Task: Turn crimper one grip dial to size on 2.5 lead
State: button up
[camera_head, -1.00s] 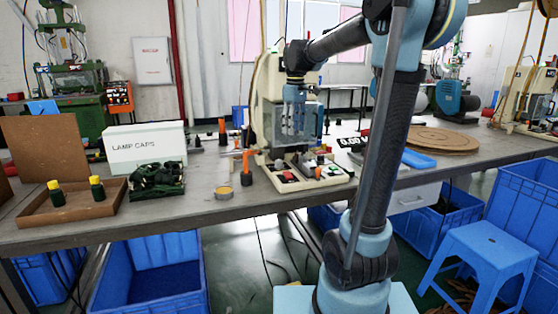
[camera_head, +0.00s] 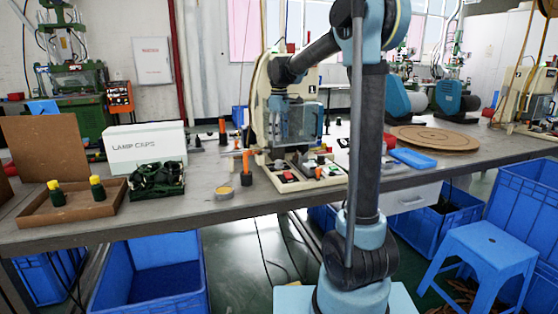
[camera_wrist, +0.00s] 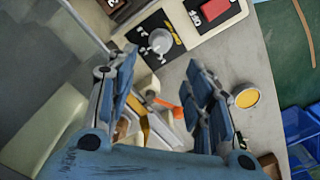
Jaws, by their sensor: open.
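Crimper one appears to be the beige machine (camera_head: 262,105) in the middle of the bench, with a clear guard at its front. Its low control panels (camera_head: 292,183) stand before it. In the wrist view a round grey dial (camera_wrist: 160,42) sits on a black panel with white marks and a yellow pointer-like strip beside it. The size marks are too small to read. My gripper (camera_wrist: 162,70) is open, with blue fingers spread either side of the view and nothing between them. The dial lies beyond the fingertips, apparently untouched. In the head view the fingers are hard to separate from the machine.
A red button (camera_wrist: 210,8) is near the dial. Further left are a lamp caps box (camera_head: 146,145), a green crate (camera_head: 157,193) and a brown tray (camera_head: 75,212).

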aim_at(279, 160)
notch_tip(279, 160, down, 11)
jog(key=shift+f, duration=0.1)
dwell(0.4)
jog(key=c, duration=1.1)
